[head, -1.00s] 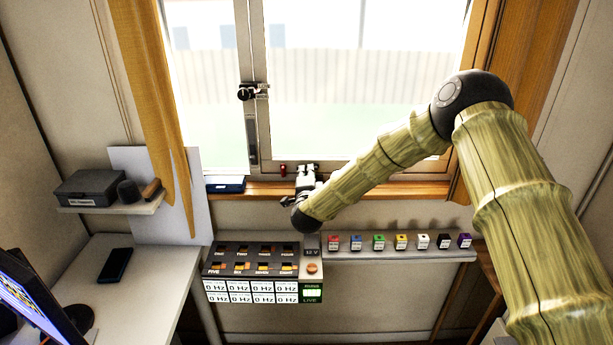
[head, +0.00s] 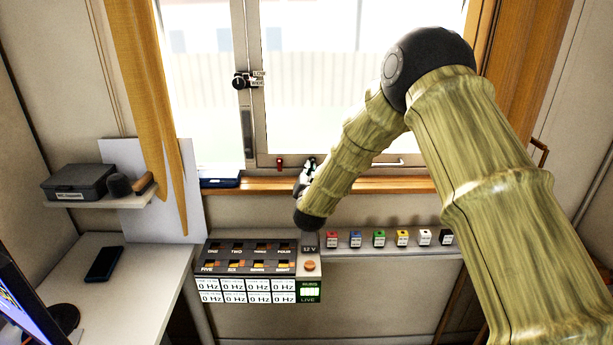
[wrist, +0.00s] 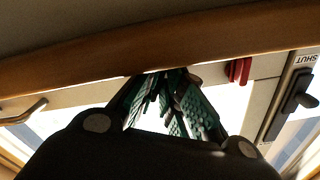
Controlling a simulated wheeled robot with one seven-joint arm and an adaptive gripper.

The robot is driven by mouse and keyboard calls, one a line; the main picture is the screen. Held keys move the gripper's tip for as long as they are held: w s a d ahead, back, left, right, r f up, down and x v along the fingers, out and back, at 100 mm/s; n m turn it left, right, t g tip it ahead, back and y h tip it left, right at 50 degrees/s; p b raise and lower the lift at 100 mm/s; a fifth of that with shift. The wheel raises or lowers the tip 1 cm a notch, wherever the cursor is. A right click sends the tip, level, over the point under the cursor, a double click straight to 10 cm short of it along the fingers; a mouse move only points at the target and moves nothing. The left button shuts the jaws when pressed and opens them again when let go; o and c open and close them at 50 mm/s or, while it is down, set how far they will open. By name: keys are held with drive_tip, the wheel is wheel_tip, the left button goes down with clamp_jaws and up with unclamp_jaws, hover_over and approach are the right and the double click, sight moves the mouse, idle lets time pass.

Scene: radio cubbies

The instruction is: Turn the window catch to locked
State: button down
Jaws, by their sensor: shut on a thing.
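The window catch, a black knob (head: 241,81) with small labels at its right, sits on the upright window frame. The labels are too small to read surely. Lower on that frame is a dark upright lever (head: 248,130); a dark lever beside a "SHUT" label (wrist: 297,95) shows in the wrist view. My gripper (head: 309,163) is at the bottom of the window, below and right of the knob and apart from it. In the wrist view its teal-padded fingers (wrist: 178,105) are close together; what they grip cannot be made out.
A red fitting (head: 280,163) is just left of my gripper. The wooden sill (head: 370,185) runs beneath, with a blue item (head: 219,182) at its left. A frequency panel (head: 250,270) and a shelf of coloured cubes (head: 380,246) lie below. A curtain (head: 150,100) hangs left.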

drive_tip(key=n, duration=0.1)
drive_tip(key=n+b, duration=0.1)
drive_tip(key=n, duration=0.1)
drive_tip(key=d+n, duration=0.1)
drive_tip(key=n, duration=0.1)
drive_tip(key=shift+f+b, duration=0.25)
drive_tip(key=shift+b, duration=0.1)
drive_tip(key=shift+d+n, duration=0.1)
drive_tip(key=shift+n, duration=0.2)
drive_tip(key=c, duration=1.6)
unclamp_jaws()
drive_tip(key=shift+o, duration=0.2)
drive_tip(key=shift+s, duration=0.1)
drive_tip(key=s, duration=1.2)
